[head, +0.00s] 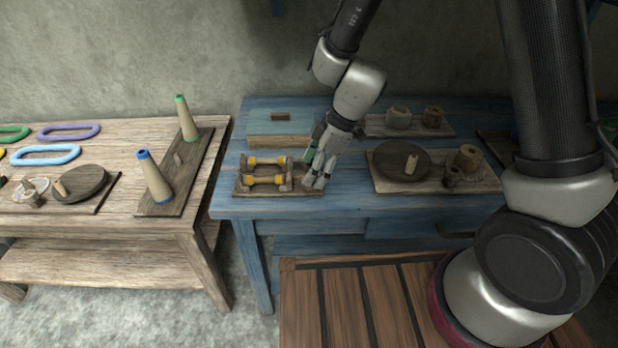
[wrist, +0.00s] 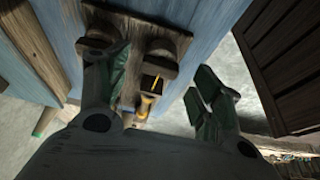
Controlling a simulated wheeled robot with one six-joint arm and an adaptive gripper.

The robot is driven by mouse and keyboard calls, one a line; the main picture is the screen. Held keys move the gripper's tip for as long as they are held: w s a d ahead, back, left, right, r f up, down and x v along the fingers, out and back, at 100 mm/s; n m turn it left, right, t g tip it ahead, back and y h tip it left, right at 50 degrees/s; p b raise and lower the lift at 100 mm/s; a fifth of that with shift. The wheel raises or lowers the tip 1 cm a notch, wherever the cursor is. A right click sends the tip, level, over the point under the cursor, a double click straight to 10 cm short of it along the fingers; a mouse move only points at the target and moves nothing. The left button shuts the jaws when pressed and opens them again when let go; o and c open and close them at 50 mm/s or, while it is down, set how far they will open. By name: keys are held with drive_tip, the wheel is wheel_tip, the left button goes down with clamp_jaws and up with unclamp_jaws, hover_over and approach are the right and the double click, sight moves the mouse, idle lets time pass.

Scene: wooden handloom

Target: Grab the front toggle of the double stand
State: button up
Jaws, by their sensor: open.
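The double stand (head: 240,190) is a small wooden base on the blue table, carrying two yellow toggles between wooden posts. The front toggle (head: 264,180) lies nearer the table's front edge, and the rear toggle (head: 266,161) lies behind it. My gripper (head: 318,176) is open, at the right end of the stand. In the wrist view its fingers (wrist: 152,75) are spread to both sides of a stand post (wrist: 162,58). A yellow toggle (wrist: 146,106) shows beyond that post, partly hidden by my gripper. I cannot tell whether a finger touches the stand.
A blue-topped box (head: 280,128) stands behind the stand. To the right, a board (head: 390,187) holds a dark disc (head: 388,159) and small pots. A wooden slatted bench (head: 345,300) is below the front edge. A second table (head: 110,140) with cones is at left.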

drive_tip(key=shift+x, duration=1.2)
drive_tip(key=c, duration=0.8)
